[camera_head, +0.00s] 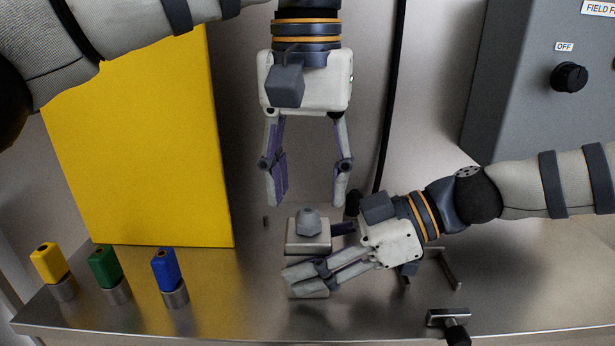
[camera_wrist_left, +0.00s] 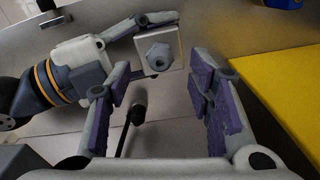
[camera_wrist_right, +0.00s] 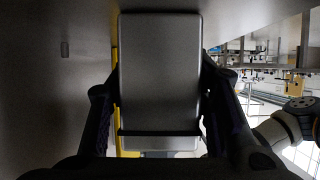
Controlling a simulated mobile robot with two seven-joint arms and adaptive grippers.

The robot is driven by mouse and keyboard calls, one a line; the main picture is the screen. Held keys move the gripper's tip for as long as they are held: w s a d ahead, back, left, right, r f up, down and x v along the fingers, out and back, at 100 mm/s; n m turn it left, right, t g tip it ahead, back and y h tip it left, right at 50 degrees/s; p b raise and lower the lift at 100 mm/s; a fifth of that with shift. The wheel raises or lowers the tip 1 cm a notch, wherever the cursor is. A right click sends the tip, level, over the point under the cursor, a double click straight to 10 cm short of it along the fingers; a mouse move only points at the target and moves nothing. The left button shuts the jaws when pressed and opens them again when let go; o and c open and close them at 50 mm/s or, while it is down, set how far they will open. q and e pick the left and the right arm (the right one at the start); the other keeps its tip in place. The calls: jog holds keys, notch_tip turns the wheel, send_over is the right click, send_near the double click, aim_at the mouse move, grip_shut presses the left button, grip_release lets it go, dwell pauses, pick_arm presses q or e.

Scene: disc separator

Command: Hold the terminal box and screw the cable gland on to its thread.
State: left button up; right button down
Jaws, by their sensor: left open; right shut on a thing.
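The terminal box (camera_head: 296,246) is a small light-grey block above the bench. My right gripper (camera_head: 306,281) is shut on it from the near side; the box fills the middle of the right wrist view (camera_wrist_right: 160,75) between the fingers. The grey cable gland (camera_head: 308,221), with a hex-shaped body, sits upright on top of the box; how far it is seated on the thread is hidden. My left gripper (camera_head: 309,200) points down, open and empty, above the gland. In the left wrist view the gland (camera_wrist_left: 158,55) lies beyond the open fingertips.
Yellow (camera_head: 48,264), green (camera_head: 105,267) and blue (camera_head: 165,270) capped posts stand at the left. A yellow panel (camera_head: 140,140) rises behind them. A grey cabinet (camera_head: 535,110) with a knob is at the right. Dark clamps (camera_head: 448,318) stand on the bench's right.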

aim_at(309, 211)
pick_arm(q)
jog(key=n, duration=0.4)
jog(key=shift+n, duration=0.3)
jog(key=n, duration=0.3)
jog(key=shift+n, duration=0.4)
jog(key=n, duration=0.8)
jog(key=shift+f, duration=1.7)
